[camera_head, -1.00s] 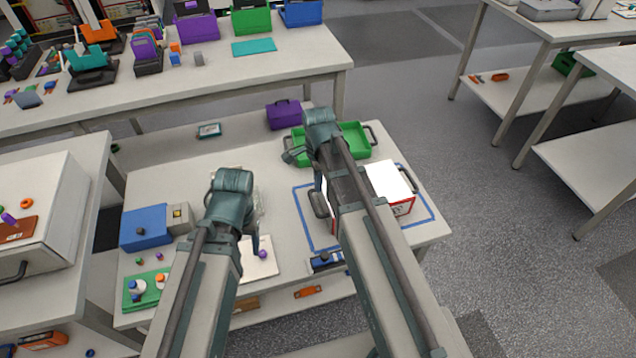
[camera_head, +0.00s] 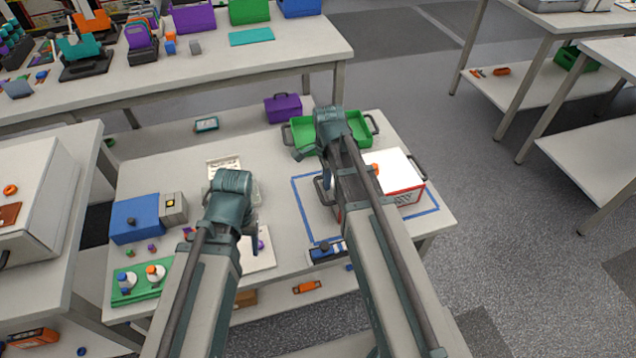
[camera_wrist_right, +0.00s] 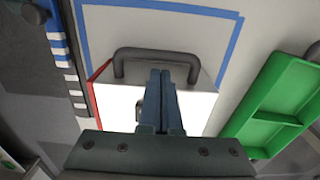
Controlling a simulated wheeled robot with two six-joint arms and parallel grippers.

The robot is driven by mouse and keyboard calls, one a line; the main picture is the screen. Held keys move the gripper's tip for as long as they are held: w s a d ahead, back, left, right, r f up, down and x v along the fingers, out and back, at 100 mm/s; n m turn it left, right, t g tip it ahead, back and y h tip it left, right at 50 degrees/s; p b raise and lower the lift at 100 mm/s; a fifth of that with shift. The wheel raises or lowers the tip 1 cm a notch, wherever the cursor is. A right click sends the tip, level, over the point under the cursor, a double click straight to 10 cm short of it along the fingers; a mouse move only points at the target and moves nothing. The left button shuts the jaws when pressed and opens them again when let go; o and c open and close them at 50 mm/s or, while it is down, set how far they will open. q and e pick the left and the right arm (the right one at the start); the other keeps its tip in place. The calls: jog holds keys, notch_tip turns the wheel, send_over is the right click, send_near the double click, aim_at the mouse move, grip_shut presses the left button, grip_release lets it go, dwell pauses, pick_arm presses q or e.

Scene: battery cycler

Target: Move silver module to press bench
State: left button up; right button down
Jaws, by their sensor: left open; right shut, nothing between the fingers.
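A white-topped box with red-edged sides (camera_head: 405,188) and dark handles stands inside a blue tape outline on the low bench (camera_head: 165,170). I take it for the silver module, though its top looks white. In the right wrist view its top (camera_wrist_right: 205,103) and one handle (camera_wrist_right: 155,55) show behind my fingers. My right gripper (camera_head: 327,190) is shut and empty over the box's left end; the wrist view shows its fingertips (camera_wrist_right: 160,76) together near the handle, contact unclear. My left gripper (camera_head: 254,245) is open over the bench, left of the tape. My right arm hides part of the box.
A green tray (camera_head: 358,126) stands behind the box and a purple case (camera_head: 283,107) behind that. A blue device (camera_head: 138,219) and a green bottle tray (camera_head: 140,281) are at left. A blue tool (camera_head: 327,253) lies at the front edge. Floor is open at right.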

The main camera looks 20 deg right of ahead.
jog(key=d, duration=1.2)
jog(key=shift+w, duration=0.2)
pick_arm(q)
jog(key=shift+r, duration=0.1)
pick_arm(e)
jog(key=shift+r, duration=0.1)
